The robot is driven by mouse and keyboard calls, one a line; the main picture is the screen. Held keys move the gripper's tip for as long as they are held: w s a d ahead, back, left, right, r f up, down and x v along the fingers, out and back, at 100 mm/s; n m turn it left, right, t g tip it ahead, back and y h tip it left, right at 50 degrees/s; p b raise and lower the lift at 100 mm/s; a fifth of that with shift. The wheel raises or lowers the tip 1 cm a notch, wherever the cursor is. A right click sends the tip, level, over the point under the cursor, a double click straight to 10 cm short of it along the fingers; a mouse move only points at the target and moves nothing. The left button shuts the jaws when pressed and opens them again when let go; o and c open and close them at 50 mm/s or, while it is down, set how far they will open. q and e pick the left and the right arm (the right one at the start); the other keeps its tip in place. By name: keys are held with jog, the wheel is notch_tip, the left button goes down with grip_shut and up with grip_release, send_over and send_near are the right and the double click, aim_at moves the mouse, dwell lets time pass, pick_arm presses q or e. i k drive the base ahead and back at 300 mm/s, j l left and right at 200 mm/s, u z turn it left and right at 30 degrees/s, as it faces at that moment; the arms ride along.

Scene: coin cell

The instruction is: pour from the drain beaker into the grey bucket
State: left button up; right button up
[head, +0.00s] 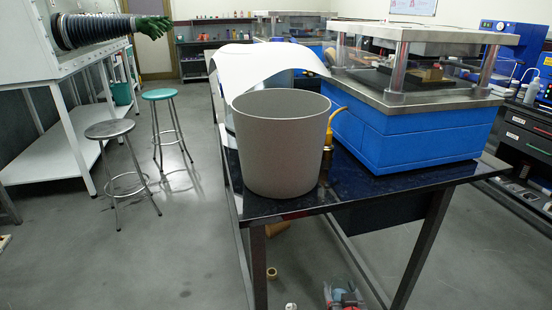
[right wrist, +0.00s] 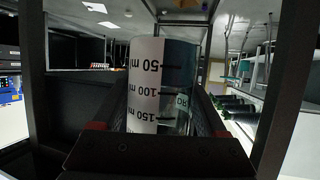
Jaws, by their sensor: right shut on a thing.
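The grey bucket (head: 282,150) stands upright and open on the dark table near its left front corner in the head view. Its inside floor is hidden. The drain beaker (right wrist: 160,85) is a clear cylinder with black marks of 50, 100 and 150 and a white band; it fills the middle of the right wrist view. My right gripper (right wrist: 158,128) is shut on it, with dark fingers on both sides. What is inside the beaker cannot be made out. The bucket does not show clearly in the right wrist view. My left gripper is not in view.
A blue machine (head: 400,130) with a metal top fills the table's right side. A brass fitting with a yellow tube (head: 328,150) stands right behind the bucket. A white curved panel (head: 268,65) is behind it. Two stools (head: 110,130) stand left on open floor.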

aim_at(281, 133)
jog(key=k+j+u, duration=0.1)
jog(key=u, duration=0.4)
jog(key=k+j+u, duration=0.25)
jog(key=u, duration=0.2)
